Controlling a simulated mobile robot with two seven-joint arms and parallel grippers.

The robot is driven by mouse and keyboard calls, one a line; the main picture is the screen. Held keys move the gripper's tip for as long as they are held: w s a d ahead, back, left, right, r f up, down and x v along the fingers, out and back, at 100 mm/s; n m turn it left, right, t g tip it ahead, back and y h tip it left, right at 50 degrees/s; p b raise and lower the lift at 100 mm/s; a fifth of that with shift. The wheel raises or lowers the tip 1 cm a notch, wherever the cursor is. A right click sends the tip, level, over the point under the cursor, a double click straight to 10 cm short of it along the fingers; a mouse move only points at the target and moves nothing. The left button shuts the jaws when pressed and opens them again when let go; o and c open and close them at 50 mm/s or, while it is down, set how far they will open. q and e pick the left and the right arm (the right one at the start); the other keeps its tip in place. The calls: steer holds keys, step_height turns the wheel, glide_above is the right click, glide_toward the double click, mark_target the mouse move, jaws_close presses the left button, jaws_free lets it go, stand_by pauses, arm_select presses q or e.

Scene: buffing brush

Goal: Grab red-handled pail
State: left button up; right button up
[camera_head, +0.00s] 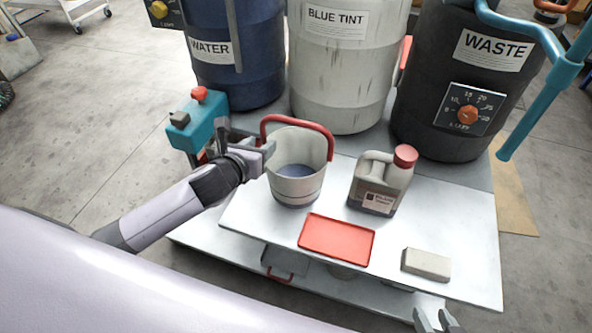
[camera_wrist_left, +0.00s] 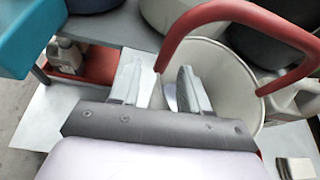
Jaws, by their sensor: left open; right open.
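The pail (camera_head: 297,185) is pale with a red handle (camera_head: 300,120) raised over its rim, and stands upright on the white cart top. Bluish contents show inside. My left gripper (camera_head: 268,150) is open at the pail's left rim, by the handle's left end. In the left wrist view its fingers (camera_wrist_left: 165,85) are apart, and the handle's lower left end (camera_wrist_left: 164,62) shows in the gap between them. I cannot tell whether they touch the pail. My right gripper (camera_head: 436,322) is open and empty at the bottom right, beyond the cart's front edge.
A grey jug (camera_head: 378,185) with a red cap stands right of the pail. A red tray (camera_head: 337,238) and a beige block (camera_head: 426,264) lie in front. Large WATER (camera_head: 240,75), BLUE TINT (camera_head: 340,85) and WASTE (camera_head: 425,110) barrels stand behind. A teal device (camera_head: 197,125) is left.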

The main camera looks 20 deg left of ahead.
arm_select(q)
steer(key=shift+w+d+f, duration=0.1)
steer(key=shift+w+f, duration=0.15)
steer(key=shift+w, duration=0.4)
jaws_close()
steer(key=shift+s, duration=0.1)
stand_by(0.8)
steer(key=shift+d, duration=0.1)
